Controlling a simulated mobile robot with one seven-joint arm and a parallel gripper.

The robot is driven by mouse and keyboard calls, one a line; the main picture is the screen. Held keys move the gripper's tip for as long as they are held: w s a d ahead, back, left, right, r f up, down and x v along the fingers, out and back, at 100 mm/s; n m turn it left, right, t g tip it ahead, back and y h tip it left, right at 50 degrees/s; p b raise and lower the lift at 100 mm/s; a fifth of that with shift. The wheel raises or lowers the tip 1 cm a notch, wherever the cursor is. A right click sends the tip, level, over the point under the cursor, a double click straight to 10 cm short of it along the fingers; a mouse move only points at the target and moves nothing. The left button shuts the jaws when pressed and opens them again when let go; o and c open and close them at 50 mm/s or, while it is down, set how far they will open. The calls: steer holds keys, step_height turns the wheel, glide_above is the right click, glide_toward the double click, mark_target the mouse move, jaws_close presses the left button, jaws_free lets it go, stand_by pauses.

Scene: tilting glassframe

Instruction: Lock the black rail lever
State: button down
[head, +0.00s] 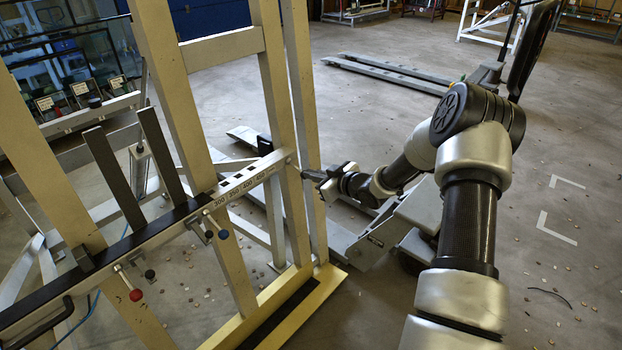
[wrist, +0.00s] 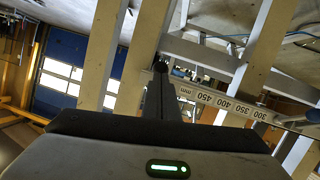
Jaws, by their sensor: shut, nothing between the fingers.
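The cream frame carries a rail (head: 236,184) with a printed millimetre scale; the scale also shows in the wrist view (wrist: 222,101). Under the rail hang small levers: one with a black knob (head: 209,235) beside a blue knob (head: 223,234), and further left a black knob (head: 150,274) near a red knob (head: 136,295). I cannot tell for certain which black one is the rail lever, nor its lock state. My gripper (head: 308,175) is shut and empty, near the frame's right uprights, well right of these knobs. Its closed fingers (wrist: 160,70) point at the frame in the wrist view.
Two dark upright bars (head: 115,180) rise from the rail's left part. Cream uprights (head: 277,110) stand between my gripper and the knobs. Open floor (head: 560,160) lies to the right.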

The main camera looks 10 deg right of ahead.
steer(key=shift+f, duration=0.5)
steer(key=shift+r, duration=0.1)
steer(key=shift+r+p, duration=0.55)
steer(key=shift+r, duration=0.15)
